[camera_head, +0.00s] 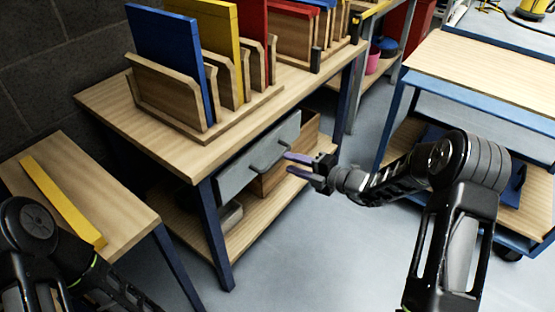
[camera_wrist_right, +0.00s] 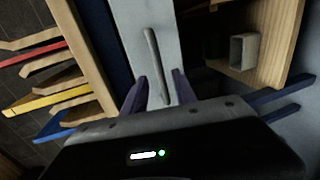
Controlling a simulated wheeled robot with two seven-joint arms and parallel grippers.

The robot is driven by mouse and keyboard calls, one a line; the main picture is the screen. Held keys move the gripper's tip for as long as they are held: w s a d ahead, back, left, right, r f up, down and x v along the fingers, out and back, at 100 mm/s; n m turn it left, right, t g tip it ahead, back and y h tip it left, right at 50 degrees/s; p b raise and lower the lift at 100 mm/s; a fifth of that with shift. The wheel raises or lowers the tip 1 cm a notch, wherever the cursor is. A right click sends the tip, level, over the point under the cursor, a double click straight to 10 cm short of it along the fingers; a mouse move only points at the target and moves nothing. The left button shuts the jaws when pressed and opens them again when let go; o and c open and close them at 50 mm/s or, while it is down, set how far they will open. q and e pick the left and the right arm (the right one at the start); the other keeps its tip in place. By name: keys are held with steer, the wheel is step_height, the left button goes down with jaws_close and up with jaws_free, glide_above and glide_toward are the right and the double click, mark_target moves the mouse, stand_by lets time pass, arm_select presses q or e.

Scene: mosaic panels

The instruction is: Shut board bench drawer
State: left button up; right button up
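The board bench (camera_head: 135,115) stands at the left of the head view, with a grey drawer (camera_head: 238,174) under its top. The drawer's front seems to stand a little out from the bench; I cannot tell how far. Its bar handle (camera_head: 270,157) faces my right gripper (camera_head: 287,164). The right gripper is open, with its fingertips close to the handle. In the right wrist view the handle (camera_wrist_right: 152,55) runs along the grey drawer front (camera_wrist_right: 133,25), its near end between the open fingers (camera_wrist_right: 160,76). I cannot tell if they touch. My left gripper is out of view.
Blue, yellow and red boards stand in wooden racks (camera_head: 165,92) on the bench. A side table with a yellow strip (camera_head: 60,200) is at left, a blue-framed cart (camera_head: 480,75) at right. Grey floor between is clear.

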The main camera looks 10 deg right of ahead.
mark_target(278, 157)
steer(key=b+x, duration=0.1)
steer(key=x, duration=0.5)
steer(key=shift+c, duration=0.3)
jaws_close()
stand_by(1.0)
